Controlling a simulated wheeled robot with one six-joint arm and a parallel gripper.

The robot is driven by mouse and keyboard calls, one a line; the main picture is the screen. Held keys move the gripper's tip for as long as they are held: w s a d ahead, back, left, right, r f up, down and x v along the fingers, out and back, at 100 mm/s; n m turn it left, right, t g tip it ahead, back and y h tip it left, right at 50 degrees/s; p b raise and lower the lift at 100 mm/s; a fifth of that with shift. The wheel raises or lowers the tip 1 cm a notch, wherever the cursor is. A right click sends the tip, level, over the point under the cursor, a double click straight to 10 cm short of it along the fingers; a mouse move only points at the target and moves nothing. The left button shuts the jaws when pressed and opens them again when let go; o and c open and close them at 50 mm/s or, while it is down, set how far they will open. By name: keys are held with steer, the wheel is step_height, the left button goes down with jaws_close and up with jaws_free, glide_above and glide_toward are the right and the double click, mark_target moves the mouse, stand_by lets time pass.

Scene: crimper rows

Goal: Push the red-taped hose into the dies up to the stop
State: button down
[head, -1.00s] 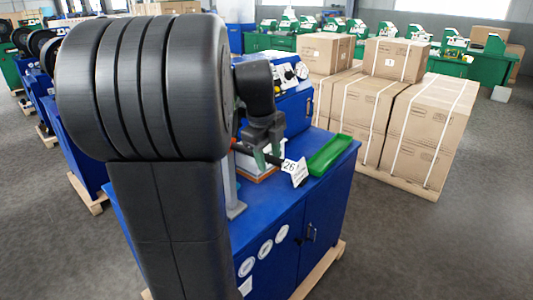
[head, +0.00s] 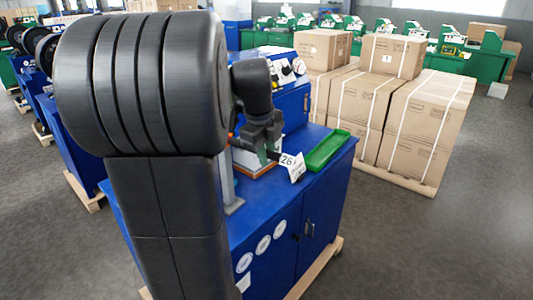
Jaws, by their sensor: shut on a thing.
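My gripper (head: 269,150) is in the head view above the blue bench, its fingers pointing down and shut on a dark hose. A short piece of the hose (head: 277,156) shows right of the fingers, with a white tag marked 26 (head: 290,164) hanging at it. A small orange-red spot (head: 231,135) shows left of the gripper, at the edge of my arm; it may be the red tape. My arm hides the dies and the stop, so I cannot tell how far in the hose is. The blue crimper (head: 290,101) stands behind the gripper.
A green tray (head: 327,150) lies on the blue bench (head: 262,205), right of the tag. Strapped cartons (head: 415,115) stand on a pallet to the right. Green machines line the back. The grey floor at right is clear.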

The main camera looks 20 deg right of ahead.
steer(key=shift+f+b, duration=0.2)
steer(key=shift+b, duration=0.1)
steer(key=shift+f+t+b, duration=0.3)
steer(key=shift+b, duration=0.05)
steer(key=shift+a+f+y+b, duration=0.1)
steer(key=shift+f+y+b, duration=0.2)
steer(key=shift+f+b, duration=0.15)
stand_by(0.4)
steer(key=shift+w+a+r+p, duration=0.1)
steer(key=shift+w+a+p, duration=0.15)
steer(key=shift+w+a, duration=0.35)
steer(key=shift+w+a+f+p, duration=0.1)
steer(key=shift+w+a+p, duration=0.15)
steer(key=shift+w, duration=0.55)
steer(key=shift+w+a+r+p, duration=0.1)
steer(key=shift+w+a+p, duration=0.1)
steer(key=shift+w+a, duration=0.4)
steer(key=shift+w+a+r+p, duration=0.1)
steer(key=shift+w+a+p, duration=0.25)
steer(key=shift+w, duration=0.45)
steer(key=shift+w+a+r+p, duration=0.1)
steer(key=shift+w+a+p, duration=0.15)
steer(key=shift+w, duration=0.55)
steer(key=shift+r+p, duration=0.75)
steer(key=shift+p, duration=0.15)
